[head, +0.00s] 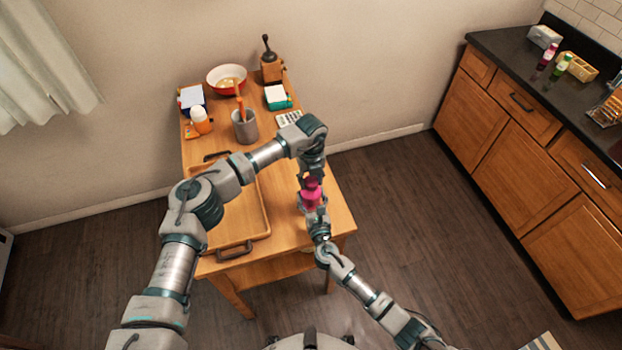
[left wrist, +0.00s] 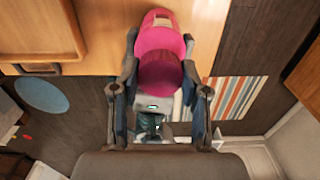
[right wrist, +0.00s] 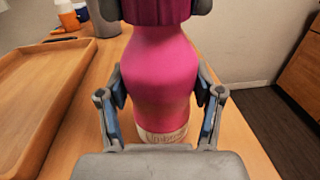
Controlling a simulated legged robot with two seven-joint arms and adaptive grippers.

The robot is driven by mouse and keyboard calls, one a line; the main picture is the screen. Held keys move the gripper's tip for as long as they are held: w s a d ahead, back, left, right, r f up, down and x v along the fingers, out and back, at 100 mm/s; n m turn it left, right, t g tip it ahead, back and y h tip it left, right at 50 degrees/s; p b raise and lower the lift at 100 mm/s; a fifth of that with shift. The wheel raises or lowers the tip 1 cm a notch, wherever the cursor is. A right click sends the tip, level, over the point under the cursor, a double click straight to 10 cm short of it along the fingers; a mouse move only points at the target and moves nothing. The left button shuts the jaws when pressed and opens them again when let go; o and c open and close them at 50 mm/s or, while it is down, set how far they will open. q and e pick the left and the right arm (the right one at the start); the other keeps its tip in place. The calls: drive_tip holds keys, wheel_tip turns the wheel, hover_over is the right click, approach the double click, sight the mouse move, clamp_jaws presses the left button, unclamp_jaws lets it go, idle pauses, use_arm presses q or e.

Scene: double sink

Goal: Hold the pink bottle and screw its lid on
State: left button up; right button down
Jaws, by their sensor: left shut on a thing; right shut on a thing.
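The pink bottle (head: 312,199) stands upright near the right edge of the wooden table, and its body fills the middle of the right wrist view (right wrist: 160,80). My right gripper (head: 317,213) is shut around the body from the near side. The darker magenta lid (right wrist: 158,10) sits at the bottle's top, in line with it; its thread is hidden. My left gripper (head: 311,176) points down from above and is shut on the lid, which also shows between its fingers in the left wrist view (left wrist: 160,75).
A wooden tray (head: 233,236) with dark handles lies left of the bottle. A grey cup (head: 245,130), an orange bottle with a white cap (head: 200,122), a red bowl (head: 216,76) and a grinder (head: 271,67) stand farther back. The table's right edge is close to the bottle.

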use_arm(q)
drive_tip(key=m, duration=0.8)
drive_tip(key=shift+m, duration=0.3)
drive_tip(key=m, duration=1)
drive_tip(key=shift+m, duration=0.3)
drive_tip(key=o, duration=1.3)
drive_tip(key=shift+r, duration=0.1)
wheel_tip(320, 180, up, 4)
drive_tip(key=shift+r, duration=0.15)
